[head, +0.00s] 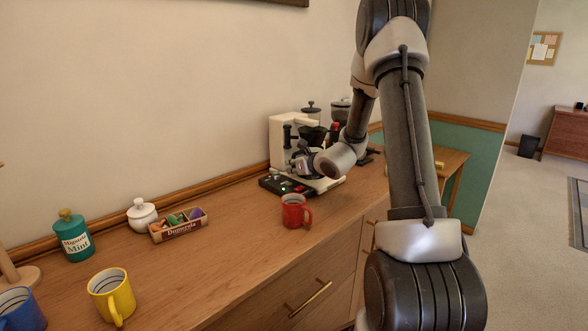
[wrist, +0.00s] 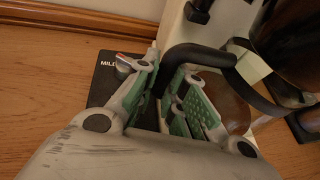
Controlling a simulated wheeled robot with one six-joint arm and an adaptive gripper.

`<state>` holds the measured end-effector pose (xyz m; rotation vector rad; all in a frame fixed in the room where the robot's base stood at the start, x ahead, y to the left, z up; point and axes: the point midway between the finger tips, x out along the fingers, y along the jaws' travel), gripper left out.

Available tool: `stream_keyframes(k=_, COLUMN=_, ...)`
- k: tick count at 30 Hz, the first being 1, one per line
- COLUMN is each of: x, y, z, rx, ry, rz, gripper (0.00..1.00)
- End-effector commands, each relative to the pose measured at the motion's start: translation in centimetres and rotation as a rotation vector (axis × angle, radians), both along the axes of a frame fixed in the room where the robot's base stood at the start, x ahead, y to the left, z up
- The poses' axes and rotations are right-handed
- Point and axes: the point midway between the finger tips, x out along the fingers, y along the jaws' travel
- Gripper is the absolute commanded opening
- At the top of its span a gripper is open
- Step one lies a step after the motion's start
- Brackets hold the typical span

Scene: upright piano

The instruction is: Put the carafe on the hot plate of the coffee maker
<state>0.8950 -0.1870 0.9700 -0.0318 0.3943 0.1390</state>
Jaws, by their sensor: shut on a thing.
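The white and black coffee maker (head: 281,143) stands against the wall near the far end of the counter. My gripper (head: 304,163) is in front of it. In the wrist view my gripper (wrist: 172,88) is shut on the black handle of the carafe (wrist: 200,53). Part of a brown, rounded glass body shows behind the right finger. In the head view my arm and gripper hide most of the carafe. The hot plate is mostly hidden, and I cannot tell whether the carafe touches it.
A flat black device (head: 272,186) lies just left of the coffee maker, under my gripper in the wrist view. A red mug (head: 294,211) stands in front. A packet tray (head: 176,229), white lidded pot (head: 141,215), teal jar (head: 75,240) and yellow mug (head: 112,291) stand left.

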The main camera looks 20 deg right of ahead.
Motion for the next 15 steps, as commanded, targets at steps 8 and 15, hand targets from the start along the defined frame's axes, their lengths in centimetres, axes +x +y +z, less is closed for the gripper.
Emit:
stream_keyframes(k=8, x=-0.10, y=-0.06, z=-0.55, rx=0.000, ry=-0.001, rz=0.000, gripper=0.00)
stream_keyframes(k=15, x=-0.16, y=-0.06, z=-0.92, rx=0.001, ry=0.002, rz=0.000, gripper=0.21)
